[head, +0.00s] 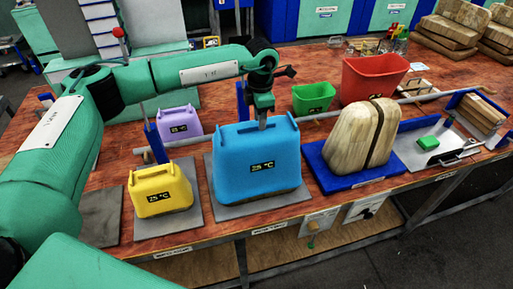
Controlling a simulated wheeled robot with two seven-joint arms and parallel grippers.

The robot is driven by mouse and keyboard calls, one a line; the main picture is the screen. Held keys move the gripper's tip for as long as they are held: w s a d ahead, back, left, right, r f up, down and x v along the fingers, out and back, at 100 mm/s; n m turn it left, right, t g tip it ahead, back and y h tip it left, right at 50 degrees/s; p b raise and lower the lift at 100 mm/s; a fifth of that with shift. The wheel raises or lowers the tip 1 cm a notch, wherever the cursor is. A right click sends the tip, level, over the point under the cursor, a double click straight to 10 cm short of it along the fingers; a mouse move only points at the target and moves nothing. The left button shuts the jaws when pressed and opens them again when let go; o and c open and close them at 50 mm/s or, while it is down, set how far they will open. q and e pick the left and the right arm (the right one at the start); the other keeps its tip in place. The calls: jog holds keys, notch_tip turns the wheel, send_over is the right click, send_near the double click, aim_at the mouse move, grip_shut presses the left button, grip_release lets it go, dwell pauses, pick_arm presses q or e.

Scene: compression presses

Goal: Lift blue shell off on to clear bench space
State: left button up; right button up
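The blue shell (257,160) is a large tapered cover with a "25 °C" label. It stands upright on a grey plate (222,213) near the bench's front edge, with a thin strip of brownish material showing under its lower edge. My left gripper (263,122) points down at the middle of the shell's top. Its fingertips are partly hidden by the shell's rim, and I cannot tell whether they grip it. My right gripper is not in view.
A yellow shell (160,190) stands left of the blue one, a purple shell (180,124) behind it. A split wooden form (362,135) on a blue base stands right. Green (313,98) and red (373,78) bins stand behind. A bare dark plate (100,215) lies at the left.

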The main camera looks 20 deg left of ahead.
pick_arm(q)
jog(key=shift+f, duration=0.5)
grip_shut()
jog(key=shift+r, duration=0.1)
dwell(1.0)
